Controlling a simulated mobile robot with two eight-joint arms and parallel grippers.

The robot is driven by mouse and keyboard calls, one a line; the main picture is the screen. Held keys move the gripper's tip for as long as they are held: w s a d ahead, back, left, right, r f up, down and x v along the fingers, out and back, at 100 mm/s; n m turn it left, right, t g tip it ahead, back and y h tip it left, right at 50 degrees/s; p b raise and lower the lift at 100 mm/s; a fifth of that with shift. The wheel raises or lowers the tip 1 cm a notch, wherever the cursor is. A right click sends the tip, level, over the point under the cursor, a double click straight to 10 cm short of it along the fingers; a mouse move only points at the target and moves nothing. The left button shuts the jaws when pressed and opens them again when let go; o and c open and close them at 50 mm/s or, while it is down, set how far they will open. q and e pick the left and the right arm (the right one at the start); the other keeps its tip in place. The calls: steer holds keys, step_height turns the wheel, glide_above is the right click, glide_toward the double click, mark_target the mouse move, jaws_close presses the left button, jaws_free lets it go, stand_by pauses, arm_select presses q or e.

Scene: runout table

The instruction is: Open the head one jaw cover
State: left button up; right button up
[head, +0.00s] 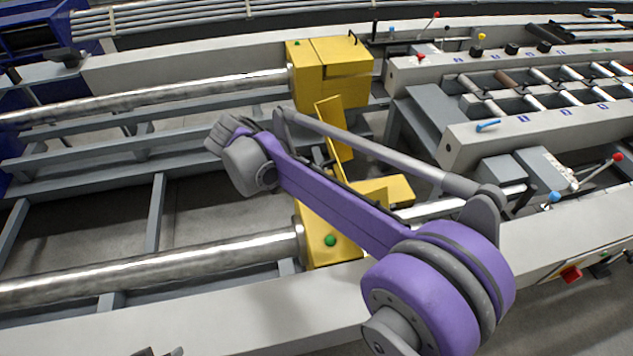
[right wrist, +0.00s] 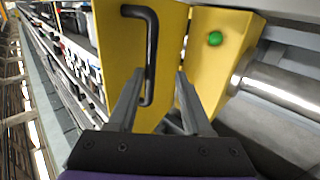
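The near yellow head (head: 318,247) has a green button and sits on the near steel bar. A yellow panel (head: 335,120) stands angled up above it, partly hidden by my right arm. In the right wrist view, a yellow cover (right wrist: 115,60) carries a black bar handle (right wrist: 151,60). It stands at an angle beside the yellow body (right wrist: 222,65) with the green button. My right gripper (right wrist: 160,80) is open at the cover, its fingers either side of the handle's line, the left one closer. I cannot tell whether they touch. My left gripper is not recognisable in view.
A second yellow head (head: 345,85) with a dark handle sits on the far bar. Steel bars (head: 150,265) run left over a grey frame. Benches with rollers and coloured levers (head: 488,126) stand at the right. A grey beam (head: 240,320) lies along the front.

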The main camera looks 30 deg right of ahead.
steer(key=v, duration=1)
steer(key=shift+f, duration=0.1)
